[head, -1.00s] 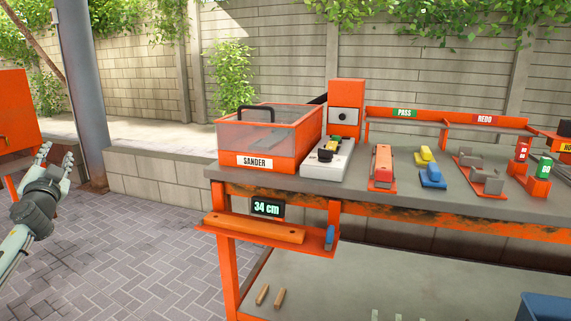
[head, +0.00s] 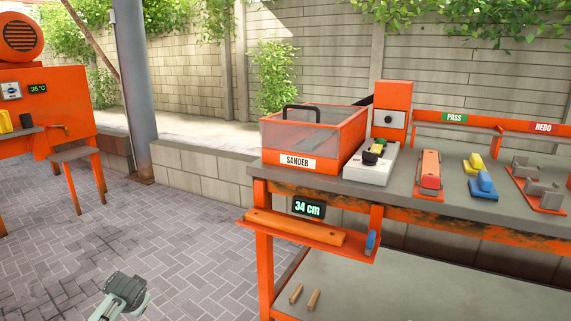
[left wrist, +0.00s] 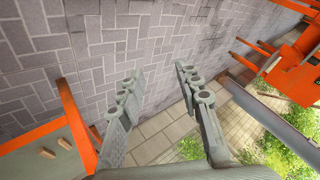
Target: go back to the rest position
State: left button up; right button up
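My left gripper (left wrist: 158,82) is open and empty in the left wrist view, its two grey fingers apart over the paving. In the head view my left wrist (head: 124,288) is low at the bottom left, in front of the orange workbench and clear of it; its fingers cannot be made out there. My right gripper is in neither view.
The orange workbench (head: 350,212) stands at the right, with a mesh sander box (head: 313,140) and several small tools on top. A ledge with a 34 cm display (head: 309,208) juts from its front. An orange machine (head: 60,100) stands at the left. The paving (head: 170,240) between them is free.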

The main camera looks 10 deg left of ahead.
pick_arm(q)
jog(key=s+d+f+g+h, duration=0.1)
jog(key=s+d+f, duration=0.3)
jog(key=s+d, duration=0.3)
jog(key=s+d+f+h, duration=0.2)
jog(key=s+d+f, duration=0.3)
jog(key=s, duration=0.6)
jog(key=s+d+f+g+h, duration=0.1)
jog(key=s+d+f, duration=0.4)
jog(key=s+d, duration=0.4)
jog(key=shift+s+d+g, duration=0.15)
jog(key=shift+d+g, duration=0.05)
jog(key=shift+g, duration=0.1)
